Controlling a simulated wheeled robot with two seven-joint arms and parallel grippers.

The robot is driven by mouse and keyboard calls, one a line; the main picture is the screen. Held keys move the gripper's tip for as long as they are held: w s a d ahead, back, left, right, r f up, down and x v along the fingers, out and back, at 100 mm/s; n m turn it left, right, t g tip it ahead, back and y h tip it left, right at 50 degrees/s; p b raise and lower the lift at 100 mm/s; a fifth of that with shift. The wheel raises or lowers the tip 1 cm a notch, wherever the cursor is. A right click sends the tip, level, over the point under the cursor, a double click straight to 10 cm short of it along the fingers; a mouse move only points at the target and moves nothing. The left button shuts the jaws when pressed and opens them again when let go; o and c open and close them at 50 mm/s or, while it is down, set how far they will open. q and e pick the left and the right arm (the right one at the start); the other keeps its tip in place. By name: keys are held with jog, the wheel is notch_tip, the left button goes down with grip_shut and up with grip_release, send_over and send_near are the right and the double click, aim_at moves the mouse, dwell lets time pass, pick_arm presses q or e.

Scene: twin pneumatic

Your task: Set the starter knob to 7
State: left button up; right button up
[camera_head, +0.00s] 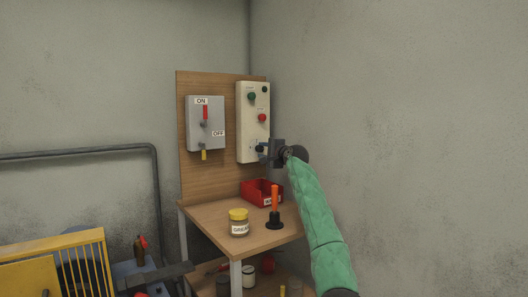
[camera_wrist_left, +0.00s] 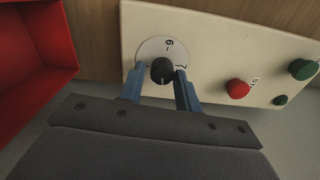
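The starter knob (camera_wrist_left: 162,70) is a round black knob on a white dial plate (camera_wrist_left: 148,50) in the left wrist view. A pale pointer line on it points towards the bottom of that picture. A 6-like figure stands above the knob, and a mark like a 7 is partly covered at its right. My left gripper (camera_wrist_left: 161,76) has its two blue fingers on either side of the knob, with a narrow gap showing at the left. My right gripper is out of view.
Green (camera_head: 252,97) and red (camera_head: 262,118) buttons sit above on the panel. A grey ON/OFF switch box (camera_head: 194,135) is beside it. Below, a wooden table (camera_head: 215,215) holds a red bin (camera_head: 254,196), a jar (camera_head: 239,224) and an orange-handled tool (camera_head: 275,200).

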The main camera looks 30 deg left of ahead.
pick_arm(q)
jog(key=shift+o, duration=1.1)
jog(key=shift+r, duration=0.1)
jog(key=v, duration=0.7)
jog(key=shift+s+d, duration=0.15)
jog(key=shift+d, duration=0.2)
